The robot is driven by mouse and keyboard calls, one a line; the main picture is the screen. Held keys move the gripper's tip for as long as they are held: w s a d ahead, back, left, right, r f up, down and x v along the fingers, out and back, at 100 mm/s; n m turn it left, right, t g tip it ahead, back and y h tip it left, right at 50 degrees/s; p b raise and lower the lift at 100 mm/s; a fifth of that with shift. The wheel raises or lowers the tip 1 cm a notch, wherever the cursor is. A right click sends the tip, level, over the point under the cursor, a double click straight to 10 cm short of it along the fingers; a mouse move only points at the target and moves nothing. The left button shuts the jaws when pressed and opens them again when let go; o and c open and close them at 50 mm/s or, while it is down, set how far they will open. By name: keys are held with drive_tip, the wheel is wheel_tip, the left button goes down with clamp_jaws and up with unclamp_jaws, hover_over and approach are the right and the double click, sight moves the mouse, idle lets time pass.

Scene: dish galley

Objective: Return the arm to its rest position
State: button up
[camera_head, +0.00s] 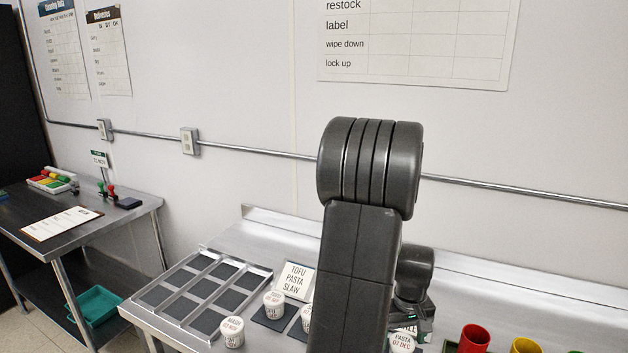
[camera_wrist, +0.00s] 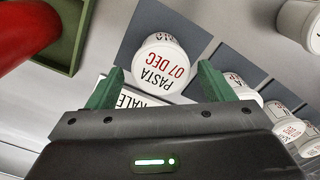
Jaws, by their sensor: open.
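My arm (camera_head: 361,260) rises in the middle of the head view and bends down toward the steel counter. My gripper (camera_wrist: 160,68) is open, with a green finger on each side in the wrist view. A white tub marked PASTA 07 DEC (camera_wrist: 160,62) shows between and beyond the fingertips, by a dark square pad (camera_wrist: 142,28). I cannot tell whether the fingers touch it. In the head view the same tub (camera_head: 402,343) is low beside my arm, partly cut off.
Other tubs (camera_head: 274,304) stand near a TOFU PASTA SLAW card (camera_head: 295,281). A compartment tray (camera_head: 206,291) lies to the left. Red (camera_head: 474,338) and yellow (camera_head: 524,345) cups stand at right. A side table (camera_head: 75,222) is at far left. The wall is behind.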

drive_tip(key=shift+s+r, duration=0.2)
drive_tip(key=shift+r, duration=0.95)
